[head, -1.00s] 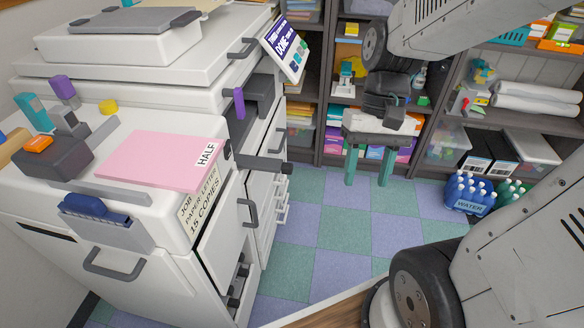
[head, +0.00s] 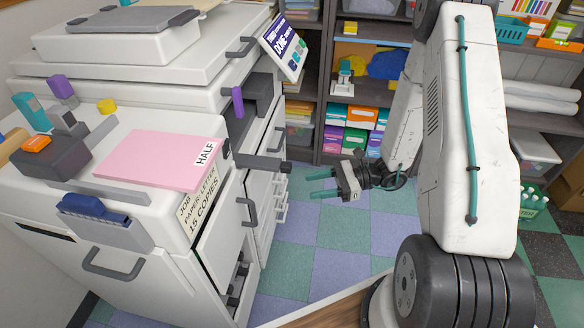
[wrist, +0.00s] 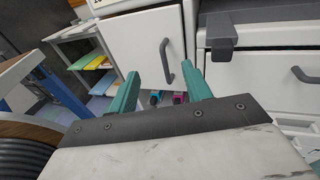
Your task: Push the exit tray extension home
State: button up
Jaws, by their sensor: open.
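The exit tray extension (head: 262,162) is a dark grey bar with a darker end. It sticks out to the right from the white copier (head: 150,265), below the dark exit slot. In the wrist view a dark grey tab on the copier front (wrist: 222,32), which looks like the extension, hangs at the upper right. My gripper (head: 318,184) has two teal fingers, open and empty. It is to the right of the extension's end and a little lower in the picture, apart from it. In the wrist view the open fingers (wrist: 158,82) point toward a white door.
A pink sheet stack (head: 160,160) lies on the copier's left top. An open white door or panel (head: 222,225) with a grey handle stands below the extension. A purple lever (head: 238,102) is above it. Shelves (head: 345,105) line the back. Checkered floor (head: 320,240) is clear between.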

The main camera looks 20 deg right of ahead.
jog(key=w+d+f+m+t+h, duration=0.1)
jog(key=w+d+f+m+t, duration=0.1)
jog(key=w+d+m+t, duration=0.3)
jog(key=w+a+n, duration=0.1)
jog(key=w+a, duration=0.4)
jog(key=a, duration=0.3)
jog(key=shift+w+a+r+t, duration=0.2)
jog(key=shift+a+r+t, duration=0.05)
jog(key=shift+r+t, duration=0.05)
